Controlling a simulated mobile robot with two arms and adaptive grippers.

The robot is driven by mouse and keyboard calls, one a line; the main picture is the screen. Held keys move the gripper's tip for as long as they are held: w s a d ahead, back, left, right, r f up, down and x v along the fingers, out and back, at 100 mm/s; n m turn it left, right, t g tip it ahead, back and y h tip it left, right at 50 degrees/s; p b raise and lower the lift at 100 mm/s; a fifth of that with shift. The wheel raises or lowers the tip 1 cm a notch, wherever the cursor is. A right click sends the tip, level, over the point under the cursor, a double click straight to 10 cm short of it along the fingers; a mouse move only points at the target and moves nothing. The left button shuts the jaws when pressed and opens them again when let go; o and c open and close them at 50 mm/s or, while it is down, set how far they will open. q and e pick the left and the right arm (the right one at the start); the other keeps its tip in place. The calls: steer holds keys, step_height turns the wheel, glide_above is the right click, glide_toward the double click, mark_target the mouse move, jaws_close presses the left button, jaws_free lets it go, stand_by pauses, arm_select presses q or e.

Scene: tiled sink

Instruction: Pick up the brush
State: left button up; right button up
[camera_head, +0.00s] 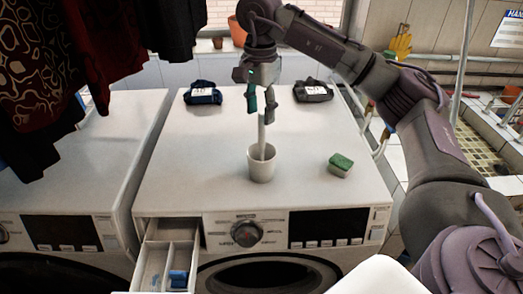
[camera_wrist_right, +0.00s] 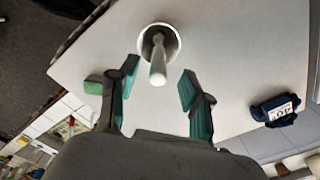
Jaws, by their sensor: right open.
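The brush is mostly hidden; its white handle (camera_head: 262,135) stands up out of a white cup (camera_head: 261,165) on top of the washing machine. In the right wrist view the handle (camera_wrist_right: 158,62) points up toward the camera from the cup (camera_wrist_right: 172,38). My right gripper (camera_head: 261,108) is above the cup, pointing down. It is open, with the upper end of the handle close to its fingertips. In the right wrist view the fingers (camera_wrist_right: 157,90) stand apart on either side of the handle's line, with the handle not gripped. My left gripper is not in view.
Two dark folded bundles with white labels (camera_head: 203,93) (camera_head: 313,91) lie at the back of the machine. A detergent drawer (camera_head: 166,262) is pulled out at the front left. Dark clothes (camera_head: 85,60) hang at upper left.

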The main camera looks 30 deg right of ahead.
steer(key=shift+f, duration=0.35)
steer(key=p, duration=0.3)
glide_above(262, 150)
steer(key=f, duration=0.4)
steer(key=shift+w+d+f, duration=0.2)
steer(key=shift+w+f, duration=0.1)
steer(key=shift+f, duration=0.45)
jaws_close()
